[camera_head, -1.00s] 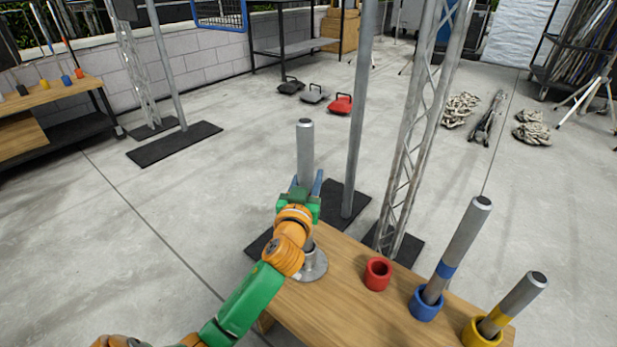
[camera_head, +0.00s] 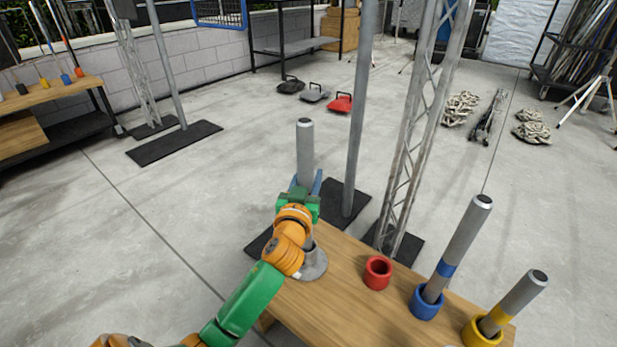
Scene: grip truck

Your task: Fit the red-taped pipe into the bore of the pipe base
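A grey metal pipe (camera_head: 305,150) stands upright at the near table's left end. My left gripper (camera_head: 306,184) has its blue fingers on either side of the pipe and is shut on it. No red tape shows; the gripper and wrist hide the pipe's middle. The pipe base (camera_head: 313,265) is a round grey flange on the table, directly below the gripper and partly hidden by my arm. The pipe's lower part lines up with the base's collar, but I cannot tell whether its end is inside the bore. My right gripper is not in view.
The wooden table (camera_head: 340,297) also holds an empty red cup (camera_head: 377,272), a blue cup (camera_head: 426,303) with a leaning blue-taped pipe (camera_head: 460,245), and a yellow cup (camera_head: 483,331) with a yellow-taped pipe (camera_head: 518,300). A pole (camera_head: 359,120) and a lattice truss (camera_head: 415,140) stand close behind.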

